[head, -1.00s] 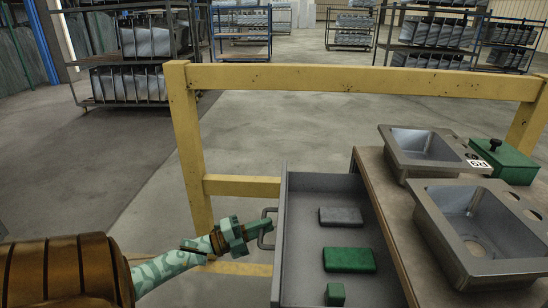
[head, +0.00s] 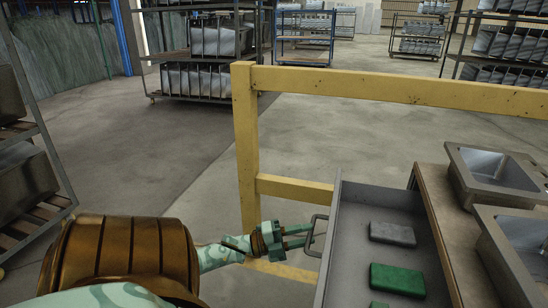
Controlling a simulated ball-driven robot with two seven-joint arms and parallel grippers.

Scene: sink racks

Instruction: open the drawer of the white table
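A grey drawer (head: 346,240) is pulled well out to the left of a table with a brown wooden top (head: 440,222); I see no white on it. The drawer's metal handle (head: 326,218) is on its left front. My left gripper (head: 311,236) is at the handle, its two green fingers spread apart with a gap between them. The fingertips reach the handle bar; whether they touch it I cannot tell. My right gripper is out of view.
A yellow rail (head: 400,92) with a post (head: 246,150) stands just behind the drawer and gripper. Steel sinks (head: 495,175) sit on the table. Racks stand at the left (head: 30,180) and back (head: 205,50). Floor beyond the rail is clear.

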